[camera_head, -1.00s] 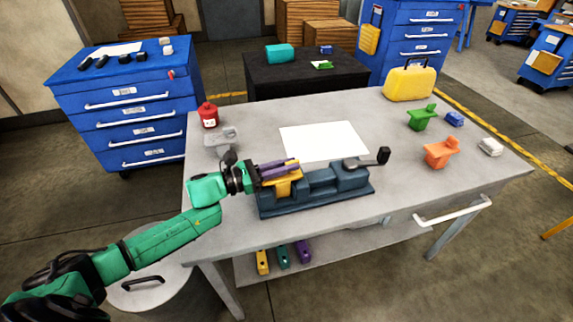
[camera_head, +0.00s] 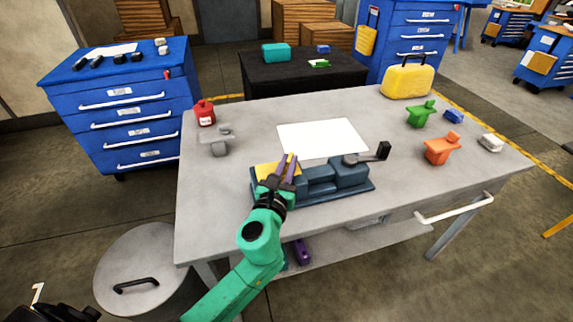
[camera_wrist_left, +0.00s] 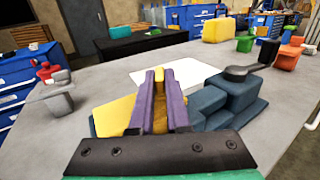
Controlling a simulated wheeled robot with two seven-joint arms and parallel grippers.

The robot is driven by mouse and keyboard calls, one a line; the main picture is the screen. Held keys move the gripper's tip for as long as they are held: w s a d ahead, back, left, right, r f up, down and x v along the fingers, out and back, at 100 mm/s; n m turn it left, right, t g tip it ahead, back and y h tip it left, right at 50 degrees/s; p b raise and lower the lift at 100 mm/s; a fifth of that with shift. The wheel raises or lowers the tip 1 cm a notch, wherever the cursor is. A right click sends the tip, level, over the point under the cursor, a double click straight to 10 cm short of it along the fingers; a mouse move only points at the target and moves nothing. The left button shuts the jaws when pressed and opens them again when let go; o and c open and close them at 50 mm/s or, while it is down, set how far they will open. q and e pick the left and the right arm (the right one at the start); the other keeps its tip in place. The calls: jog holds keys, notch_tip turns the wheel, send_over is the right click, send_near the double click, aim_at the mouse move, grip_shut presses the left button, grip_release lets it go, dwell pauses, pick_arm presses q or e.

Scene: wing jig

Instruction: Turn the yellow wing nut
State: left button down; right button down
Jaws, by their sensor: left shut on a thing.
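The yellow wing nut (camera_head: 267,171) sits at the left end of the dark blue jig (camera_head: 318,183), on the grey table. In the left wrist view the yellow wing nut (camera_wrist_left: 113,116) shows to the left of the fingers and between them. My left gripper (camera_head: 288,166) has purple fingers and points away over the jig's left end. In the left wrist view my left gripper (camera_wrist_left: 167,98) is shut on the yellow part between its fingers. The fingers hide much of the nut. My right gripper is in no view.
A crank with a black handle (camera_head: 384,150) stands at the jig's right end. A white sheet (camera_head: 322,138) lies behind. A red can (camera_head: 204,112) and grey piece (camera_head: 214,140) are left. Green (camera_head: 420,113) and orange pieces (camera_head: 441,148) and a yellow case (camera_head: 408,80) are right.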

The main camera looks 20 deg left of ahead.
pick_arm(q)
jog(key=n+y, duration=0.3)
jog(key=y, duration=0.1)
jog(key=shift+d+r+g, duration=0.15)
jog(key=shift+d+g, duration=0.1)
jog(key=shift+g, duration=0.05)
jog(key=shift+w+d+n+g+y+p, duration=0.1)
jog(key=shift+n+g+y+p, duration=0.1)
jog(key=shift+n+g+y, duration=0.75)
jog(key=shift+d+n+g+y+p, duration=0.15)
jog(key=shift+n+y, duration=0.4)
jog(key=shift+y, duration=0.9)
jog(key=shift+a+y, duration=0.1)
jog(key=shift+y, duration=0.2)
jog(key=c, duration=0.9)
grip_release()
jog(key=p+v, duration=0.4)
jog(key=v, duration=1)
jog(key=shift+d, duration=0.2)
